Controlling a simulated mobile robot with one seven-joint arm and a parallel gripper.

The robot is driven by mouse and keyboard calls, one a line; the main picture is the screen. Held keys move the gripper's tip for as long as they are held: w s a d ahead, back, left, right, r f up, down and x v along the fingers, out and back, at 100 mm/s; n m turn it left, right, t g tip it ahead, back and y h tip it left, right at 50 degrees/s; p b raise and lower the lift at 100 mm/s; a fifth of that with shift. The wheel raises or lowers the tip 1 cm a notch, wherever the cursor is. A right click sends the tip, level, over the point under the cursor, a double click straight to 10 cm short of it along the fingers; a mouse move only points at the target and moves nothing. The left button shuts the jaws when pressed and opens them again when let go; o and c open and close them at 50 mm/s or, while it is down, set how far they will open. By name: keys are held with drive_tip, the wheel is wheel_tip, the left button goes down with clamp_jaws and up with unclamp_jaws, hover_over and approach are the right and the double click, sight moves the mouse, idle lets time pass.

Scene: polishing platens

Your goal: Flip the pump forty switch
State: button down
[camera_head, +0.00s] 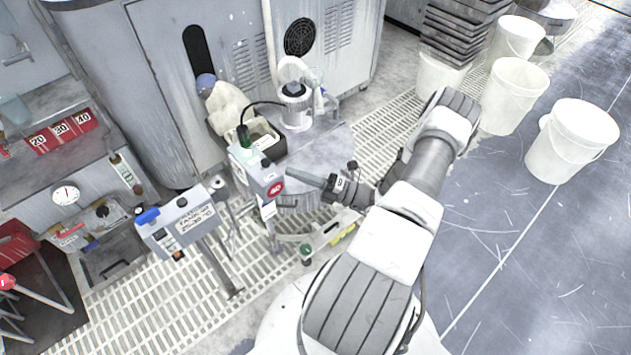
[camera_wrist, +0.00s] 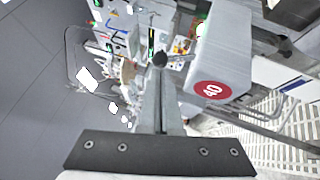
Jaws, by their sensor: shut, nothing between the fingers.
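The pump forty box (camera_head: 262,176) is a grey box with a round red "40" label, standing near the middle of the head view. In the wrist view the box (camera_wrist: 222,50) fills the upper right, its red label facing me. A dark round knob (camera_wrist: 160,59) shows beside the box, just past my fingertips; I cannot tell for sure that it is the switch, or whether I touch it. My gripper (camera_head: 291,173) is shut and empty, its tips close to the right side of the box. In the wrist view its fingers (camera_wrist: 159,78) point up towards the knob.
A round grey drum top (camera_head: 325,150) with a pump motor (camera_head: 294,108) stands behind the box. Another grey control box (camera_head: 182,222) on a post stands to the left. White buckets (camera_head: 572,140) stand at the right. The blue-grey floor (camera_head: 500,230) at the right is open.

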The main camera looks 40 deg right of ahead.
sight(265, 165)
drive_tip(key=shift+b+x, duration=0.35)
drive_tip(key=shift+x, duration=1.6)
drive_tip(key=shift+r, duration=0.15)
